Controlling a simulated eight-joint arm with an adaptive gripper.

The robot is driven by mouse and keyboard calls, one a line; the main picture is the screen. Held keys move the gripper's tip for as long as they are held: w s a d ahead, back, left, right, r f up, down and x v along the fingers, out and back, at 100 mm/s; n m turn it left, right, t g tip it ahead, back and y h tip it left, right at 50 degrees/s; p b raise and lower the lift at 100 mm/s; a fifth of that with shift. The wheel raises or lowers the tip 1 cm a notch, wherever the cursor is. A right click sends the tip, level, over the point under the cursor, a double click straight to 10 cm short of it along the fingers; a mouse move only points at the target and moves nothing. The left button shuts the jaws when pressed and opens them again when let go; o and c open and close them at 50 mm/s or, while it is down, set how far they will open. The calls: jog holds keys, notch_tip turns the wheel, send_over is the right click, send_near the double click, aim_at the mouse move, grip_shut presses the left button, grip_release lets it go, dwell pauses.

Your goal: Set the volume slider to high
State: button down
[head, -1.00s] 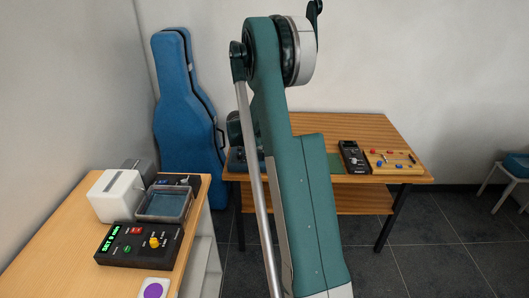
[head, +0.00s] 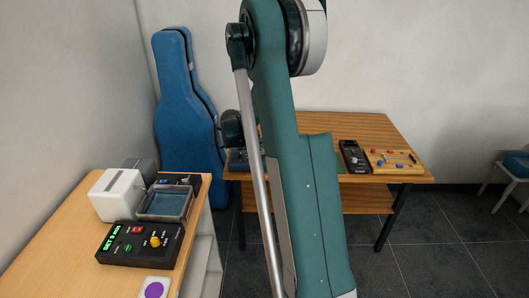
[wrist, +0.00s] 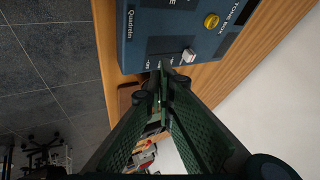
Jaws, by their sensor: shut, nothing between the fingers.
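A dark blue tone box (wrist: 170,28) shows at the top of the wrist view, turned sideways, with "Quadrelo" and "TONE BOX" on its face. It carries a slider with a pale grey cap (wrist: 188,55) in a slot with small marks, too small to read. A yellow round knob (wrist: 211,20) sits above. My gripper (wrist: 162,80) is shut and empty, its fingertips by the box's lower edge, below and left of the slider cap in the picture. I cannot tell whether they touch the box. In the head view, my arm hides most of the box (head: 238,160).
The box lies on a wooden table (head: 310,125). A black handheld device (head: 352,157) and a wooden board with coloured parts (head: 392,160) lie at its right. A blue instrument case (head: 188,110) leans behind. A desk with a control panel (head: 140,245) stands at left.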

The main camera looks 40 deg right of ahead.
jog(key=v, duration=0.6)
jog(key=shift+p, duration=0.45)
jog(key=shift+a, duration=0.1)
jog(key=s+a+r+n+t+y, duration=0.1)
jog(key=s+a+r+n, duration=0.35)
jog(key=a, duration=0.45)
jog(key=s+a+r+n+t+y, duration=0.1)
jog(key=s+a+r+n, duration=0.35)
jog(key=a, duration=0.45)
jog(key=s+a+r+n+t+y, duration=0.1)
jog(key=s+a+r+n+t, duration=0.2)
jog(key=a+r, duration=0.4)
jog(key=s+a+f+n+t+y, duration=0.1)
jog(key=s+a+n+y, duration=0.3)
jog(key=s+a+n, duration=0.9)
jog(key=s+a+f, duration=0.1)
jog(key=s+a, duration=0.7)
jog(key=a, duration=0.1)
jog(key=shift+a+n, duration=0.25)
jog(key=shift+n, duration=0.15)
jog(key=shift+s+f, duration=0.1)
dwell(1.6)
